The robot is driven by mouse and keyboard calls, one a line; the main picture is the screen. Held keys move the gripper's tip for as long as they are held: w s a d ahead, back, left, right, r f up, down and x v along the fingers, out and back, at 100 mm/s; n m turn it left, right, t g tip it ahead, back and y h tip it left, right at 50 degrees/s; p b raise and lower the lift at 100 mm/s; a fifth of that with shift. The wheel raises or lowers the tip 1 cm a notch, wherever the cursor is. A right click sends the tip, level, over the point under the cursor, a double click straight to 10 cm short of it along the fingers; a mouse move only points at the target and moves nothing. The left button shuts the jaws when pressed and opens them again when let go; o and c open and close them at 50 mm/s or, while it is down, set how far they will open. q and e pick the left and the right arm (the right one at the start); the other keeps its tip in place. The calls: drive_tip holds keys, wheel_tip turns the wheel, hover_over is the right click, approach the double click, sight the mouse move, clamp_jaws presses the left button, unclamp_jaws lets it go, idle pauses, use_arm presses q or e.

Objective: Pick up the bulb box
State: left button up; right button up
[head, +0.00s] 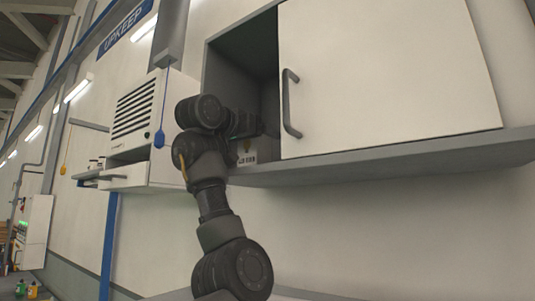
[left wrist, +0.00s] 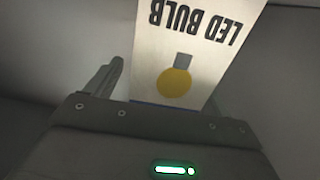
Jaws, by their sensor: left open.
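The bulb box (head: 246,156) stands inside the open left part of the wall cabinet, mostly hidden behind my arm in the head view. In the left wrist view the white box (left wrist: 200,50) shows "LED BULB" upside down and a yellow bulb picture. My left gripper (head: 258,124) reaches into the cabinet opening. It is open, with one finger to the left of the box and the other partly hidden at the box's right edge. I cannot tell whether either finger touches the box. My right gripper is in neither view.
The cabinet's white door (head: 390,75) with a grey handle (head: 290,103) covers the right part. A grey shelf edge (head: 400,158) runs below it. A louvered white wall unit (head: 135,115) hangs to the left. The wall below the cabinet is clear.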

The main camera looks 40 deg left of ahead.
use_arm(q)
drive_tip(key=shift+s+d, duration=0.15)
drive_tip(key=shift+s, duration=0.05)
drive_tip(key=shift+s+r, duration=0.2)
drive_tip(key=shift+s, duration=0.35)
drive_tip(key=shift+s+r, duration=0.15)
drive_tip(key=shift+s, duration=0.4)
drive_tip(key=c, duration=0.4)
drive_tip(key=shift+s+a, duration=0.15)
drive_tip(key=shift+a, duration=0.15)
drive_tip(key=shift+c, duration=1.1)
drive_tip(key=shift+w+a+f, duration=0.1)
drive_tip(key=shift+w+a, duration=0.05)
drive_tip(key=shift+w, duration=0.05)
drive_tip(key=shift+c, duration=1.1)
drive_tip(key=shift+w, duration=0.15)
drive_tip(key=shift+c, duration=1.1)
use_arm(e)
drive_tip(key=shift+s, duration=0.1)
